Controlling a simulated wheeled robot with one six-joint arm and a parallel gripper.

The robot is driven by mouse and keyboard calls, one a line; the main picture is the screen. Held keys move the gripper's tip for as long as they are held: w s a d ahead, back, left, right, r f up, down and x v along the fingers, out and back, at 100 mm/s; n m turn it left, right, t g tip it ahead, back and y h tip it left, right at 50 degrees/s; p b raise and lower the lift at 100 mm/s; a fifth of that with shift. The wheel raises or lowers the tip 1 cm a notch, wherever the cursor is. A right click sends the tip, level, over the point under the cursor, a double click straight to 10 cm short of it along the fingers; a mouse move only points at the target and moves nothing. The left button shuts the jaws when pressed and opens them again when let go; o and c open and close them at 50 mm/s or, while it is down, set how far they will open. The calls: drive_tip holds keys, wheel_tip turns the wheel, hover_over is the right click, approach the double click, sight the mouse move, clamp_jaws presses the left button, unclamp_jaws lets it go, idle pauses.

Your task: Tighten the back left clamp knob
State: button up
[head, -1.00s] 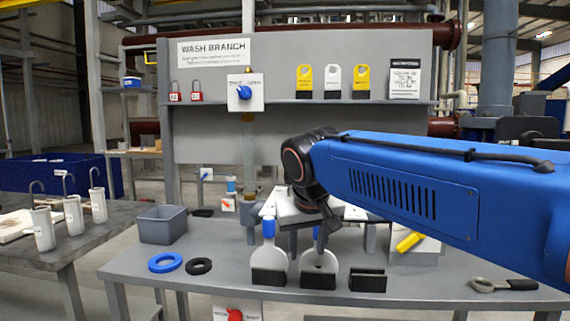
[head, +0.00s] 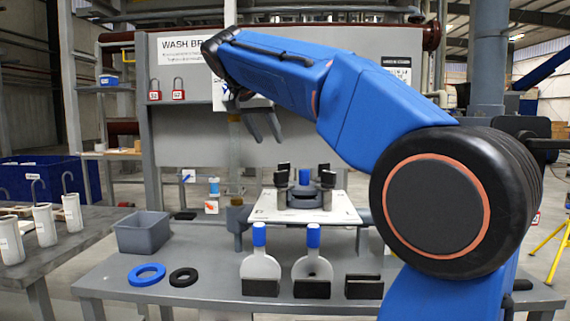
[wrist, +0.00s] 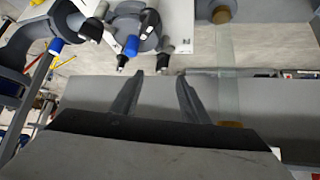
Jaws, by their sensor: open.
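The round grey clamp fixture (head: 305,199) with a blue centre and several dark upright knobs stands on a white plate (head: 262,208) at the back of the bench. The back left clamp knob (head: 284,167) is a small black piece, partly overlapped by the knob in front. My gripper (head: 267,140) is open and empty, raised above and left of the fixture before the grey panel. In the wrist view the open fingers (wrist: 160,75) point toward the fixture (wrist: 150,42), which lies beyond their tips. I cannot tell which knob is which there.
Two blue-handled paddles (head: 259,264) stand in black holders along the bench front. A grey bin (head: 142,232), a blue ring (head: 146,274) and a black ring (head: 184,276) sit at the left. The wash branch panel (head: 200,138) rises behind.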

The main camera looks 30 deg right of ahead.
drive_tip(key=w+r, duration=0.2)
approach(285, 163)
drive_tip(key=shift+m+h, duration=0.3)
drive_tip(key=shift+m, duration=0.1)
drive_tip(key=x, duration=1)
drive_tip(key=shift+w+a+f, duration=0.15)
drive_tip(key=shift+w+f, duration=0.05)
